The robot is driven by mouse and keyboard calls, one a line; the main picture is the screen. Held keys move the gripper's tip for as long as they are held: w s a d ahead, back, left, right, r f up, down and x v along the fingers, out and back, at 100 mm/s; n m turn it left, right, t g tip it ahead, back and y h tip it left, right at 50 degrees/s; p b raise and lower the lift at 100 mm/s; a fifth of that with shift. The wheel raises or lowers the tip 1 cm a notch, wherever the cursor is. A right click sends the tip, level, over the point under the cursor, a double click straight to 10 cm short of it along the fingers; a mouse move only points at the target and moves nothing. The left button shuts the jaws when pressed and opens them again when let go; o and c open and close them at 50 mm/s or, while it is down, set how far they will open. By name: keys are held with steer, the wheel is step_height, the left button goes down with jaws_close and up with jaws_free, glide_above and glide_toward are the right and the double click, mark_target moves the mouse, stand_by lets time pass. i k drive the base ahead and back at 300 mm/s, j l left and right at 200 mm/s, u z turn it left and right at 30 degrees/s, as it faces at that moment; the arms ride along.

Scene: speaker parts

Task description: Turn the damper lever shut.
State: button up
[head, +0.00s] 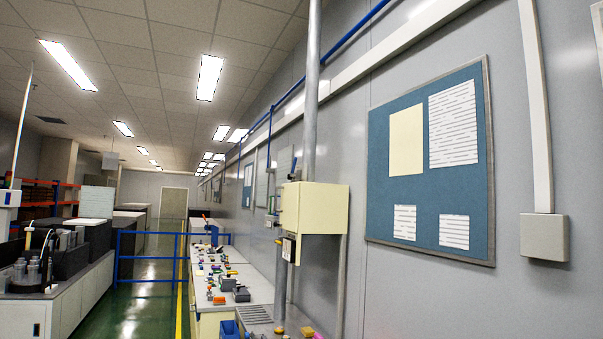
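I cannot make out a damper lever for certain in the head view. A vertical grey pipe (311,90) runs up along the right-hand wall. A cream box (322,208) is beside it, with a small dark-and-white device (288,248) below its left side. A lower length of pipe (280,290) goes down to the bench, with a small yellow part (279,330) near its foot. These parts are too small to tell a lever or its angle. My gripper is not in view.
A long bench (238,288) with many small coloured parts runs along the wall. A blue bin (229,329) stands at its near end. A blue railing (150,234) crosses behind the green floor (130,315). A cabinet (60,300) stands left. A blue noticeboard (428,215) hangs right.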

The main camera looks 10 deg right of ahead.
mark_target(291, 175)
steer(key=i+j+z, duration=0.25)
steer(key=i, duration=0.6)
steer(key=i+j+z, duration=0.2)
steer(key=i+j, duration=0.45)
steer(key=i, duration=0.2)
steer(key=i+j+z, duration=0.25)
steer(key=i+j, duration=0.4)
steer(key=i, duration=0.15)
steer(key=i+j+z, duration=0.2)
steer(key=i+j, duration=1)
steer(key=i, duration=0.05)
